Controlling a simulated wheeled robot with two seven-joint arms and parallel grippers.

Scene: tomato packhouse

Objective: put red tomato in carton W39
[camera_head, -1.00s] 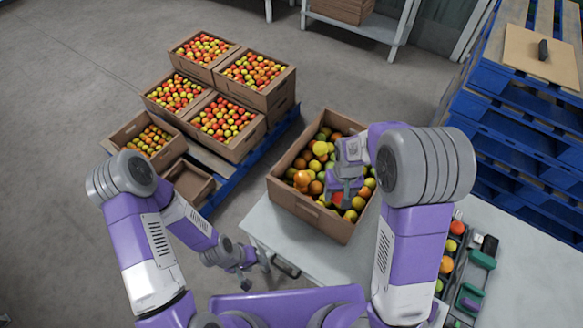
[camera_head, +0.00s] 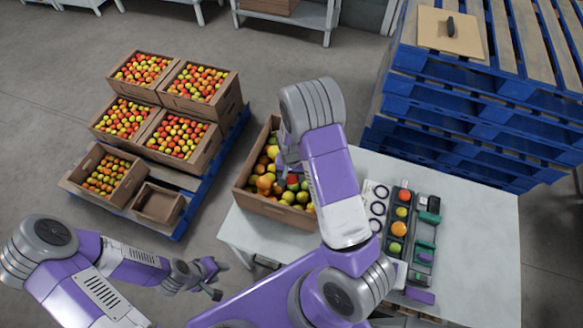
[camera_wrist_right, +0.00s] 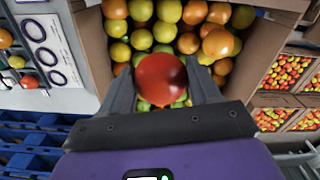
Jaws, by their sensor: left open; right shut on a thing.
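A red tomato (camera_wrist_right: 161,80) is between the two dark fingers of my right gripper (camera_wrist_right: 163,88), which is shut on it. In the wrist view it is over a cardboard carton (camera_wrist_right: 265,55) filled with yellow, orange and green tomatoes. This carton (camera_head: 275,210) stands on the white table in the head view, where my right arm hides part of it and most of the right gripper. My left gripper (camera_head: 208,276) is open and empty, left of the table. I can read no W39 label on any carton.
A dark tray (camera_head: 390,262) with several tomatoes, a card with black rings (camera_head: 378,206) and green-handled items (camera_head: 428,217) lie on the table (camera_head: 480,240). Several filled cartons (camera_head: 190,150) and a small empty-looking box (camera_head: 158,204) stand on a blue pallet. Blue pallets (camera_head: 470,130) are stacked behind.

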